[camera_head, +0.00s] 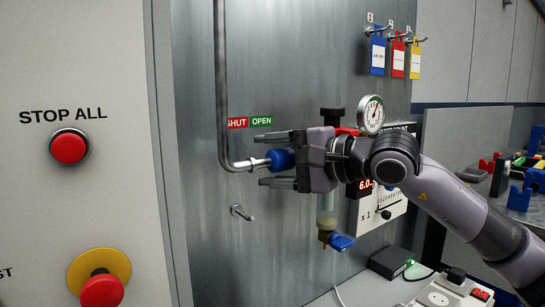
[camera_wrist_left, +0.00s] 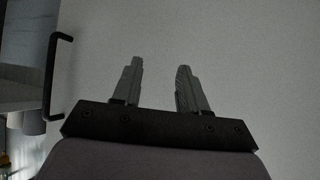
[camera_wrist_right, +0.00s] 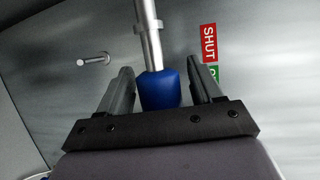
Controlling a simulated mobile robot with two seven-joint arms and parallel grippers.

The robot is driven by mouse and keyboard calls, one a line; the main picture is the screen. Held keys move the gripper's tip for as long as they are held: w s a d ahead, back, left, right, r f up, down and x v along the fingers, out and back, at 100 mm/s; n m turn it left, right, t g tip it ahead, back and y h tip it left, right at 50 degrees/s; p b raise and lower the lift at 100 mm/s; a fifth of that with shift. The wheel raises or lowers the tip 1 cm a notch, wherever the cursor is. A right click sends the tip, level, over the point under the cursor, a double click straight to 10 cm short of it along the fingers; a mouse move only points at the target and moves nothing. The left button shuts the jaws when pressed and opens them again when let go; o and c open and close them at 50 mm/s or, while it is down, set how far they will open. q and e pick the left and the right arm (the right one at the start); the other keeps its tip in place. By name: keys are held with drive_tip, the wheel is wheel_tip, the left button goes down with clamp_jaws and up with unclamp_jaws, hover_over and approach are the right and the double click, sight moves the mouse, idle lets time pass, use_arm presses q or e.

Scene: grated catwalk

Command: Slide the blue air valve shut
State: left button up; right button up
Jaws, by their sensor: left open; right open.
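The blue air valve (camera_head: 280,159) is a blue sleeve at the end of a bent metal pipe (camera_head: 221,90). A red SHUT label (camera_head: 237,123) and a green OPEN label (camera_head: 261,121) are on the panel above it. My right gripper (camera_head: 268,160) is open, with its fingers above and below the blue sleeve in the head view. In the right wrist view the sleeve (camera_wrist_right: 160,90) lies between the two open fingers (camera_wrist_right: 162,88), with gaps on both sides. My left gripper (camera_wrist_left: 160,68) is open and empty before a plain grey surface; it is not in the head view.
A metal peg (camera_head: 242,212) sticks out below the pipe. A gauge (camera_head: 371,113) and a control box (camera_head: 393,215) are near my right wrist. Coloured tags (camera_head: 378,53) hang above. A red STOP ALL button (camera_head: 69,147) is on the left cabinet.

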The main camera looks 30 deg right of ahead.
sight(267, 163)
drive_tip(key=c, duration=1)
drive_tip(key=shift+o, duration=0.2)
drive_tip(key=shift+s+a+b, duration=0.15)
drive_tip(key=shift+a+b, duration=0.15)
drive_tip(key=shift+a, duration=0.6)
drive_tip(key=shift+s+a+b, duration=0.15)
drive_tip(key=shift+a+b, duration=0.1)
drive_tip(key=shift+a, duration=0.6)
drive_tip(key=o, duration=0.9)
drive_tip(key=shift+o, duration=0.3)
drive_tip(key=shift+a, duration=0.1)
